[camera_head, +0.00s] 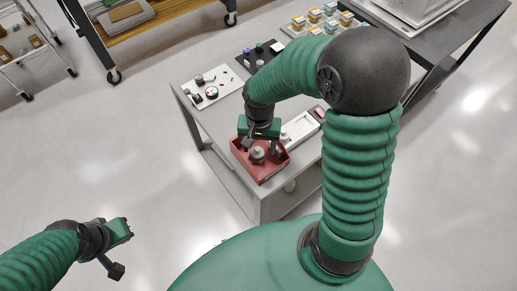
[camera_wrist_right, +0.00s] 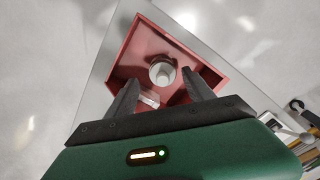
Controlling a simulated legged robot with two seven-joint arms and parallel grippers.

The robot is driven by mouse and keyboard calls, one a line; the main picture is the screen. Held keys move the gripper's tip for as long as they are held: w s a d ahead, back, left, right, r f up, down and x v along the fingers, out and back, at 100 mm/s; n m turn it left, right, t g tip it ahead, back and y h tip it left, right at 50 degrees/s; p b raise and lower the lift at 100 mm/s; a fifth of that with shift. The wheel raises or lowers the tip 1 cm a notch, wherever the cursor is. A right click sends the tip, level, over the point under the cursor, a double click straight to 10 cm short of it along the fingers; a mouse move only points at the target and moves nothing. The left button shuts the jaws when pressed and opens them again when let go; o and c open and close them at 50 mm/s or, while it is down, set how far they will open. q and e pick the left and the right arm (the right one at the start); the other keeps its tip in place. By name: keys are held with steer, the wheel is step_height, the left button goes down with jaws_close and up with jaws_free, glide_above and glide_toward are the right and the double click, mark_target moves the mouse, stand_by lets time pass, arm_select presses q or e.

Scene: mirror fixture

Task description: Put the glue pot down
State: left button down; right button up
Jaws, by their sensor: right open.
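The glue pot (camera_wrist_right: 162,70), a small pale round pot with a lighter top, stands in a red tray (camera_wrist_right: 125,68) on a grey table. In the head view the pot (camera_head: 258,153) shows in the red tray (camera_head: 270,175), partly below my right gripper (camera_head: 262,147). In the right wrist view my right gripper (camera_wrist_right: 160,92) is open, its two dark fingers apart on either side of the pot, with gaps visible. A small light piece lies in the tray near the left finger.
A white tray (camera_head: 299,128) lies beside the red tray. A white board with small parts (camera_head: 212,88) and a dark mat with bottles (camera_head: 258,52) are farther back. The grey table (camera_head: 190,115) has a bare strip along its left edge.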

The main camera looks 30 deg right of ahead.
step_height(320, 180, up, 9)
steer(key=shift+f+p, duration=0.1)
steer(key=shift+p, duration=0.5)
steer(key=s+a+f+n+t, duration=0.2)
steer(key=s+a+f+n, duration=0.2)
steer(key=n, duration=0.4)
steer(key=shift+s+f+t, duration=0.2)
steer(key=shift+s+t, duration=0.1)
steer(key=shift+s, duration=0.1)
steer(key=shift+w+f, duration=0.1)
steer(key=shift+w, duration=0.1)
